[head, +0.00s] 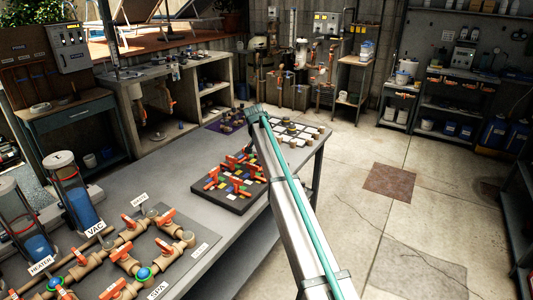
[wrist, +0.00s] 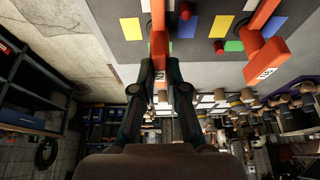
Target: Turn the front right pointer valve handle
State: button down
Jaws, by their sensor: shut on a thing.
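The dark valve board (head: 232,201) with orange pointer handles and coloured squares lies on the grey bench in the head view. In the wrist view, my gripper (wrist: 160,68) is shut on an orange pointer handle (wrist: 158,42) at the edge of the board, one finger on each side of it. A second orange handle (wrist: 265,60) with a small white tag stands to its right, apart from my fingers. In the head view my arm hides the gripper and the right edge of the board.
Orange-handled pipe valves (head: 130,258) and clear cylinders with blue contents (head: 72,192) stand on the near left of the grey bench (head: 160,185). A tray of pale pieces (head: 298,133) lies beyond the board. The concrete floor right of the bench is open.

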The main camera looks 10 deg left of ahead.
dwell(0.4)
jog(key=c, duration=1.2)
grip_release()
jog(key=shift+r, duration=0.1)
jog(key=v, duration=1.1)
jog(key=shift+s+a+r, duration=0.2)
jog(key=shift+r, duration=0.15)
